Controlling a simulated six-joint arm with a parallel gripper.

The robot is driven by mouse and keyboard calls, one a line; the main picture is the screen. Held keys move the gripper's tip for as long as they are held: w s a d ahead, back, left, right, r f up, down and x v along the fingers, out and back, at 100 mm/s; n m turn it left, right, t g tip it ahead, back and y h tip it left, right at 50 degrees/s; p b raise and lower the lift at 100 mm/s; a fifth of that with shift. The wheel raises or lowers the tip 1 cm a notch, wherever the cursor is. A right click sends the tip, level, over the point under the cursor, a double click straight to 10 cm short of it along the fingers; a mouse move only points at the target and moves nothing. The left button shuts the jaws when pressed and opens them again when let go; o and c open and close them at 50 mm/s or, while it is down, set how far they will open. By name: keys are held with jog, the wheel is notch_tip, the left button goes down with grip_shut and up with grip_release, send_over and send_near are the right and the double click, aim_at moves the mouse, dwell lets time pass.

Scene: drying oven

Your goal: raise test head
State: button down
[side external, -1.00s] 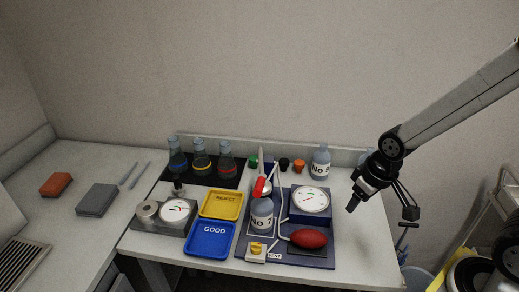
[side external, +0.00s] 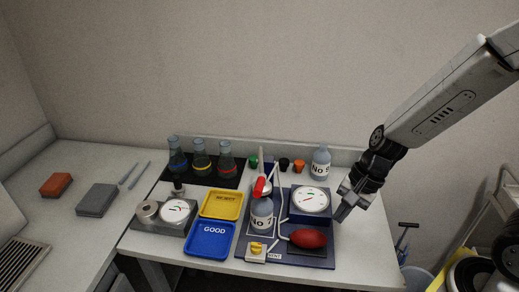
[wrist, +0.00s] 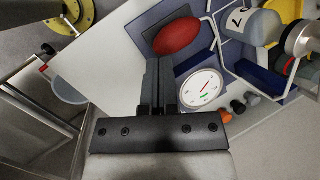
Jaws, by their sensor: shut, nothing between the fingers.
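A test stand on a dark blue base (side external: 310,262) holds a grey bottle labelled No 7 (side external: 262,214). A red lever handle (side external: 259,187) and a pale head part (side external: 267,187) are above the bottle; I cannot tell whether the head touches its neck. In the wrist view the bottle (wrist: 238,18) is at upper right, with a silver cylindrical part (wrist: 301,38) at its end. My gripper (side external: 341,216) is shut and empty, right of the stand's dial gauge (side external: 311,199). In the wrist view my shut fingers (wrist: 158,70) point toward the red bulb (wrist: 177,37).
The red bulb (side external: 307,239) and a yellow vent valve (side external: 256,248) are at the stand's front. Yellow reject (side external: 221,204) and blue good (side external: 209,240) trays lie left. Several flasks (side external: 199,160) and a No 9 bottle (side external: 320,162) stand behind. The bench is clear at right.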

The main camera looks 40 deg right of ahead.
aim_at(262, 174)
jog(key=w+a+r+m+t+y, duration=0.1)
jog(key=w+a+m+t+y, duration=0.1)
jog(key=w+m, duration=0.2)
jog(key=w+a+r+m+t+y, duration=0.2)
jog(key=w+m, duration=0.2)
jog(key=m, duration=0.7)
jog(key=shift+t, duration=0.3)
jog(key=shift+a, duration=0.15)
jog(key=shift+x, duration=4.8)
jog(key=shift+w+d+r, duration=0.15)
jog(key=shift+r, duration=0.85)
jog(key=shift+w+d+r, duration=0.1)
jog(key=shift+w+r, duration=0.05)
jog(key=shift+r, duration=0.9)
jog(key=shift+r, duration=0.2)
